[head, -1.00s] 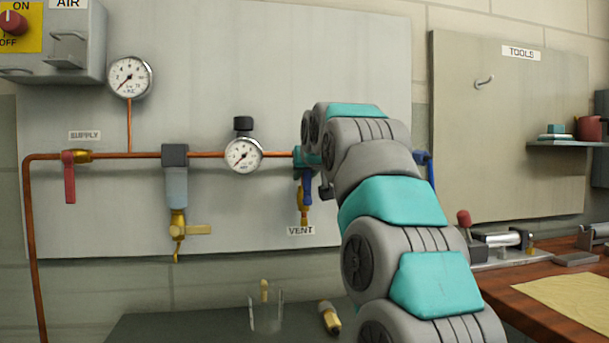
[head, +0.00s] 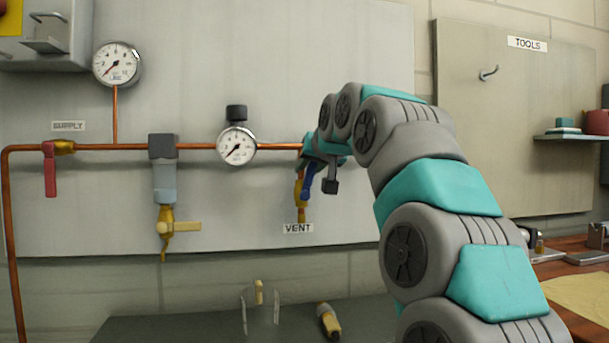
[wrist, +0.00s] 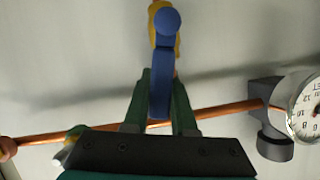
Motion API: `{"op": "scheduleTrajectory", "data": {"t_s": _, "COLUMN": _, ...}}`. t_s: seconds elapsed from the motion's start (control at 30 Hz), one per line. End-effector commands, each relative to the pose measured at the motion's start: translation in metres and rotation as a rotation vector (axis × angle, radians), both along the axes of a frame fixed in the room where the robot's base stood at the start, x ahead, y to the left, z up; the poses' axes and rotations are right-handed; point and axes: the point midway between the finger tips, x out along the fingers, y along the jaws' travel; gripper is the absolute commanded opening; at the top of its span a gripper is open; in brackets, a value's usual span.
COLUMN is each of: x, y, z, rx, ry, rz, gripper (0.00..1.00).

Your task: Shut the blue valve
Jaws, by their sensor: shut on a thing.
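The blue valve handle (head: 308,186) hangs from the brass vent valve (head: 301,205), below the right part of the copper pipe and above the VENT label. It points down and is slightly tilted. In the wrist view, the blue handle (wrist: 161,52) lies between the two green fingers of my gripper (wrist: 161,82), with its round end beyond the fingertips. My gripper is shut on it. In the head view, my gripper (head: 312,168) reaches the valve from the right, and my arm hides part of the pipe.
A regulator gauge (head: 236,146) sits on the pipe left of my gripper. Further left are a filter (head: 163,182), a red supply handle (head: 50,172) and another gauge (head: 117,64). A dark bench (head: 200,328) with a brass fitting (head: 328,320) is below.

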Motion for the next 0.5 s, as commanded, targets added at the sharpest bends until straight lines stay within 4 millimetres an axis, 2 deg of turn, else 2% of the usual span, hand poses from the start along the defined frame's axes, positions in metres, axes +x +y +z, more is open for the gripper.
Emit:
{"op": "scheduleTrajectory", "data": {"t_s": 0.17, "x": -0.006, "y": -0.009, "z": -0.004, "rx": 0.16, "ry": 0.047, "rz": -0.001, "gripper": 0.0}}
{"op": "scheduleTrajectory", "data": {"t_s": 0.5, "x": -0.002, "y": -0.024, "z": -0.014, "rx": 0.472, "ry": 0.137, "rz": -0.001, "gripper": 0.0}}
